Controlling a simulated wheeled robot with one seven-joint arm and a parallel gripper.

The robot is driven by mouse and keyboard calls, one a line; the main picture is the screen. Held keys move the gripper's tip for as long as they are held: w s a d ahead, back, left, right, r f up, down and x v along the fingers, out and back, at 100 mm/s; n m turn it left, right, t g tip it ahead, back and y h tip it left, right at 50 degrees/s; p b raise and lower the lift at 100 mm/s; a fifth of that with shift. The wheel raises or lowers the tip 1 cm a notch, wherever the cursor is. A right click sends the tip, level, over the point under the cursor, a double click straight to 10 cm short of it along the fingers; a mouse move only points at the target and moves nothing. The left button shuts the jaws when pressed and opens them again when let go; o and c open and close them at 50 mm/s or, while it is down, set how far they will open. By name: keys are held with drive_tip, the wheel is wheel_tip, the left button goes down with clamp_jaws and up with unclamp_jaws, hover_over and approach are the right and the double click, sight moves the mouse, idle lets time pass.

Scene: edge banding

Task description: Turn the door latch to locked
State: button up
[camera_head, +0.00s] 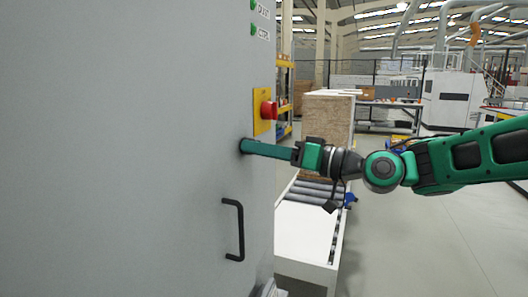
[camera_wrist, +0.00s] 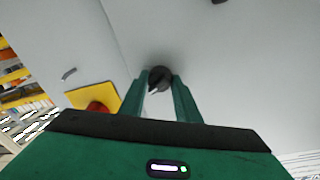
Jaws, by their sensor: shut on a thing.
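The door latch (camera_wrist: 160,76) is a small round black knob on the grey cabinet door, seen in the wrist view between my fingertips. A dark pointed tab shows on its lower left side. My gripper (camera_wrist: 159,84) is shut on the latch, with one green finger on each side. In the head view my gripper (camera_head: 246,146) reaches in from the right and its fingertips meet the door; the latch is mostly hidden there. I cannot tell the latch's exact angle.
A red knob on a yellow plate (camera_head: 264,98) sits just above my gripper, also visible in the wrist view (camera_wrist: 97,106). A black door handle (camera_head: 240,230) is below. A roller conveyor (camera_head: 312,193) with stacked boards (camera_head: 327,118) stands behind. The floor at right is clear.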

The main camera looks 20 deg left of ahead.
drive_tip(key=n, duration=0.4)
drive_tip(key=n+g, duration=0.1)
drive_tip(key=n, duration=0.8)
drive_tip(key=shift+w+d+f+g+y, duration=0.1)
drive_tip(key=shift+w+f+g+y, duration=0.2)
drive_tip(key=shift+w, duration=0.1)
drive_tip(key=shift+n, duration=0.3)
drive_tip(key=o, duration=0.9)
drive_tip(key=shift+o, duration=0.7)
drive_tip(key=shift+r, duration=0.1)
drive_tip(key=d+f, duration=0.1)
drive_tip(key=d, duration=0.9)
drive_tip(key=shift+s+d, duration=0.3)
drive_tip(key=shift+s, duration=0.1)
